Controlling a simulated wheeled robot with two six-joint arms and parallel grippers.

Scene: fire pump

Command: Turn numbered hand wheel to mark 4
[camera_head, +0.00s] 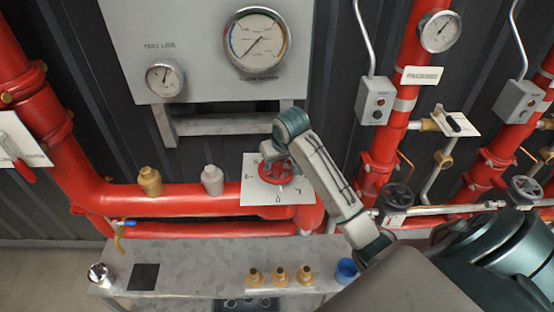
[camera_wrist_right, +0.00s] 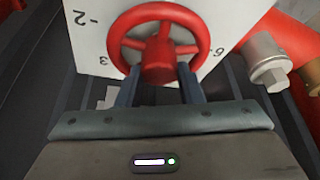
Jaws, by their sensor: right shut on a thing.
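The red hand wheel (camera_head: 275,172) sits on a white numbered plate (camera_head: 262,192) on the red pipe. In the right wrist view the wheel (camera_wrist_right: 158,70) is close, with its hub between my gripper fingers, and the plate (camera_wrist_right: 88,40) shows the marks 2, 3 and 6. My right gripper (camera_head: 272,156) reaches the wheel from above and is shut on it; in the wrist view its two fingers (camera_wrist_right: 158,88) lie on either side of the hub. The fingertips are partly hidden by the wheel. I cannot tell which mark the wheel points at. My left gripper is not in view.
A gauge panel (camera_head: 120,40) hangs above the wheel. A metal bench (camera_head: 200,258) below carries brass fittings (camera_head: 280,276), a blue cup (camera_head: 346,270) and a chrome piece (camera_head: 101,275). Red vertical pipes (camera_head: 400,110) and a black hand wheel (camera_head: 397,196) stand to the right.

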